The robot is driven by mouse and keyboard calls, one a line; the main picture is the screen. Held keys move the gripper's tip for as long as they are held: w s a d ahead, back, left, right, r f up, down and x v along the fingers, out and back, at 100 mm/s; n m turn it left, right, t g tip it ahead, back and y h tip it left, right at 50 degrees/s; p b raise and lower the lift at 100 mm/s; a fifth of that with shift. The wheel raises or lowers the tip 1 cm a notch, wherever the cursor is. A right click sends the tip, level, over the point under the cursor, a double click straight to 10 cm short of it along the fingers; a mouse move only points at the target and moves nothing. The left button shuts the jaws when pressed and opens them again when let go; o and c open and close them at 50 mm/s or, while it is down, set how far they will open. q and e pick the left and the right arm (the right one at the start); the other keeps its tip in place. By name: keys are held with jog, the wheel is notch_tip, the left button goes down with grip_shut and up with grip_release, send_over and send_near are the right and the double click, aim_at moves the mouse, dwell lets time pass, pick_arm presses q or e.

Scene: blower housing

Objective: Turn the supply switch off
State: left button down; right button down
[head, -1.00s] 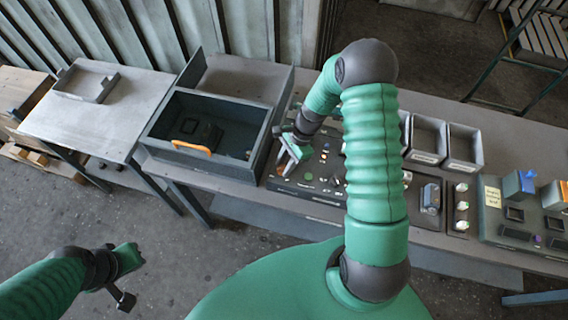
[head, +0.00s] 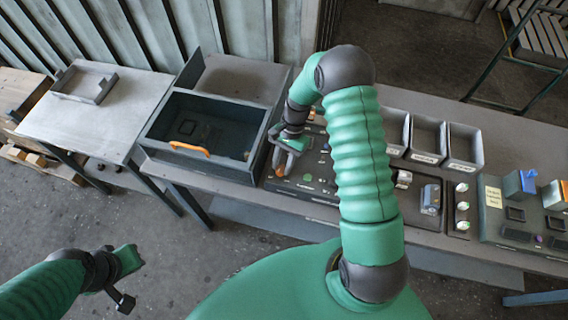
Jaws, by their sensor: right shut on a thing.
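A dark control panel (head: 318,187) lies on the long bench, with several small knobs and a green button (head: 309,177) on it. My right arm hides the panel's right part. My left gripper (head: 128,280) is low at the left, away from the bench; its jaws are unclear.
An open dark box (head: 160,127) with an orange handle (head: 190,148) stands left of the panel. Grey bins (head: 428,138) stand behind and right of my arm. More devices (head: 520,213) are at the far right. A grey table (head: 115,120) stands at the left.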

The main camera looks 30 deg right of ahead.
jog(key=n, duration=0.2)
jog(key=n+g+h, duration=0.1)
jog(key=n, duration=0.1)
jog(key=n+g+b, duration=0.1)
jog(key=n, duration=0.1)
jog(key=shift+w+a+n+h, duration=0.1)
jog(key=shift+a+n+h, duration=0.2)
jog(key=shift+a, duration=0.1)
jog(key=n+h, duration=0.1)
jog(key=n, duration=0.1)
jog(key=n+h, duration=0.1)
jog(key=n, duration=0.2)
jog(key=shift+a+n+g, duration=0.1)
jog(key=shift+n+g, duration=0.2)
jog(key=shift+g, duration=0.1)
jog(key=shift+f, duration=0.1)
jog(key=c, duration=1.5)
grip_release()
jog(key=o, duration=0.4)
